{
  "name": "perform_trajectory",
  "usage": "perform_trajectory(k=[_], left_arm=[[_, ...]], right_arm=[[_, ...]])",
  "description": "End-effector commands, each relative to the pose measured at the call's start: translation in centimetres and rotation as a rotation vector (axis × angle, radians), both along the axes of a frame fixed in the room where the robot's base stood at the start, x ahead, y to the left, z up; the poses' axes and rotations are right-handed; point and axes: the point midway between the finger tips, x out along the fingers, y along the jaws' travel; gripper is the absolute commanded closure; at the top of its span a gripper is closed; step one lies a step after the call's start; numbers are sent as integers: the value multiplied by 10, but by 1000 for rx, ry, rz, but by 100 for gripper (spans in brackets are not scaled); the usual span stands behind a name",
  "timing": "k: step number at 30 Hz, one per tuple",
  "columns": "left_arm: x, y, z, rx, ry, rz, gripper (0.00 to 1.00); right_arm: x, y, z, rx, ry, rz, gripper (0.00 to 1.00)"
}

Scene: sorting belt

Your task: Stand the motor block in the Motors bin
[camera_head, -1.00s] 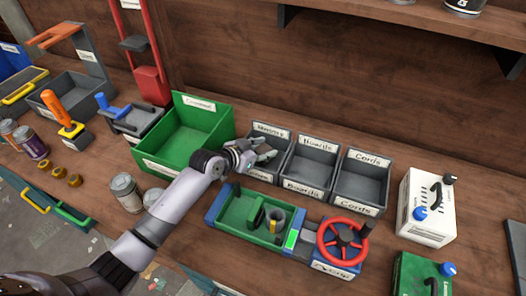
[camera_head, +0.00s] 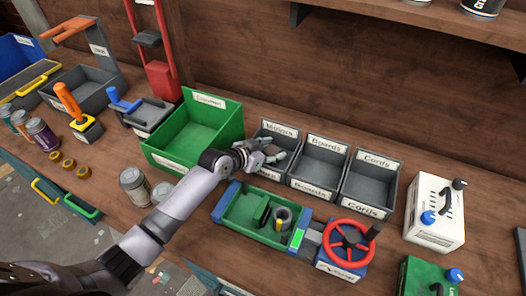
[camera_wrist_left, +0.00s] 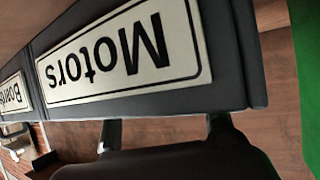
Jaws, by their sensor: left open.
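The grey Motors bin (camera_head: 291,135) is the leftmost of three labelled bins. My left gripper (camera_head: 274,153) is over its front left part, with the fingers open. In the left wrist view, the large Motors label (camera_wrist_left: 125,55) is upside down, close in front of the gripper (camera_wrist_left: 165,132), and nothing shows between the fingertips. A green tray (camera_head: 237,210) in front of the bins holds a dark green piece (camera_head: 261,210) and a grey round part with yellow (camera_head: 282,217). I cannot tell whether either is the motor block. The gripper hides part of the Motors bin's inside.
The Boards bin (camera_head: 318,168) and Cords bin (camera_head: 370,185) look empty. A tall green bin (camera_head: 190,135) stands left of the gripper. A red handwheel (camera_head: 349,242) is right of the tray. A white box (camera_head: 435,212) stands further right.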

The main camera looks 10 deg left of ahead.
Motion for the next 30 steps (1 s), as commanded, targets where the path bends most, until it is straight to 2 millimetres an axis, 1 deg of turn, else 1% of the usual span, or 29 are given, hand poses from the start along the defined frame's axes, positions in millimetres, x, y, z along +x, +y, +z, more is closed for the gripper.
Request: perform_trajectory(k=[5, 12, 18, 24, 30], left_arm=[[-17, 11, 10, 1, -1, 0, 55], [-52, 33, 32, 3, -1, -1, 55], [-76, 48, 48, 1, 0, 0, 55], [-88, 55, 57, 0, 0, -1, 55], [-89, 56, 58, -2, 0, 0, 55]], right_arm=[[-1, -3, 1, -4, 1, 1, 54], [-1, -7, 0, -8, 1, -1, 54], [-1, -7, -1, -8, 1, -1, 54], [-1, -7, -2, -8, 1, -1, 54], [-1, -6, -1, -7, 1, -1, 54]])
